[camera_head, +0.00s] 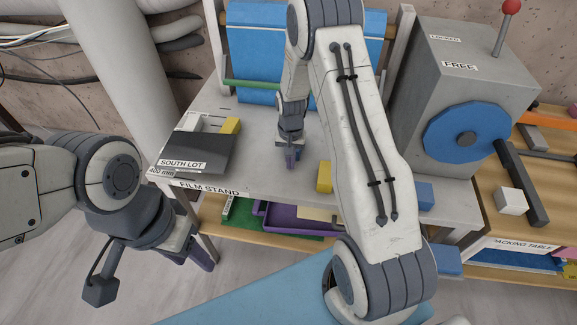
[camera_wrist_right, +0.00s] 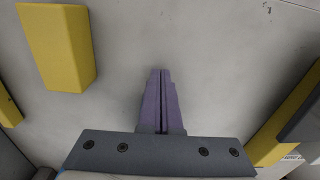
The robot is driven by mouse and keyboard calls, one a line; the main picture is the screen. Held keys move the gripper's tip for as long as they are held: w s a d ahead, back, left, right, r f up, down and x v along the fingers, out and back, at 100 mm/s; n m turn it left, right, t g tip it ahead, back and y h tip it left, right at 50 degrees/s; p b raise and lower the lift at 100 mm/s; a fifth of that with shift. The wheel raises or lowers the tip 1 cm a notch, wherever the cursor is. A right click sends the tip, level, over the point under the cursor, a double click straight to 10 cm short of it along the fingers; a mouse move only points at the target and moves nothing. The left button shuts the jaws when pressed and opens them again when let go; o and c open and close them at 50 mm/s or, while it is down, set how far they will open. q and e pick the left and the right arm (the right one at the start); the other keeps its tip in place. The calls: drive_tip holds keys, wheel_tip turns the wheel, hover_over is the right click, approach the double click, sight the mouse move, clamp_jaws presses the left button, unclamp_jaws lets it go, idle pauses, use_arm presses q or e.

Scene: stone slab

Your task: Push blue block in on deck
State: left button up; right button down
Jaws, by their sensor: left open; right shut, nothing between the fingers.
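A blue block (camera_head: 424,196) sits on the right part of the film stand's grey deck (camera_head: 262,183), partly hidden behind my right arm. A second blue piece (camera_head: 447,262) shows lower down at the right, beyond the arm's elbow; I cannot tell what it rests on. My right gripper (camera_head: 291,158) is shut and empty, pointing down over the middle of the deck. Its purple fingers are pressed together in the right wrist view (camera_wrist_right: 160,105), with no blue block visible there. My left gripper (camera_head: 200,256) is open and empty, in front of the stand's left front corner.
One yellow block (camera_head: 324,177) stands near the deck's front edge; another (camera_head: 230,126) is by the dark South Lot box (camera_head: 202,150). A grey machine (camera_head: 455,90) with a blue disc stands at right, beside the packing table (camera_head: 550,200). A purple tray (camera_head: 285,215) lies below the deck.

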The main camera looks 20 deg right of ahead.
drive_tip(key=r, duration=0.2)
drive_tip(key=s+r+b, duration=0.1)
drive_tip(key=shift+d+r, duration=0.15)
drive_tip(key=shift+d, duration=0.1)
wheel_tip(320, 180, up, 6)
drive_tip(key=s+a+r+n, duration=0.3)
drive_tip(key=s+a+r, duration=0.25)
drive_tip(key=a, duration=0.25)
drive_tip(key=s+a+r+n, duration=0.4)
drive_tip(key=s+a, duration=0.2)
drive_tip(key=a, duration=0.2)
drive_tip(key=s+a+r+n, duration=0.1)
drive_tip(key=s+a+n, duration=0.1)
drive_tip(key=s, duration=0.6)
drive_tip(key=s+a+r+n+y, duration=0.1)
drive_tip(key=s+n, duration=0.3)
drive_tip(key=s, duration=0.4)
drive_tip(key=shift+a+n+b, duration=0.35)
drive_tip(key=shift+a+n, duration=0.05)
drive_tip(key=shift+a, duration=0.3)
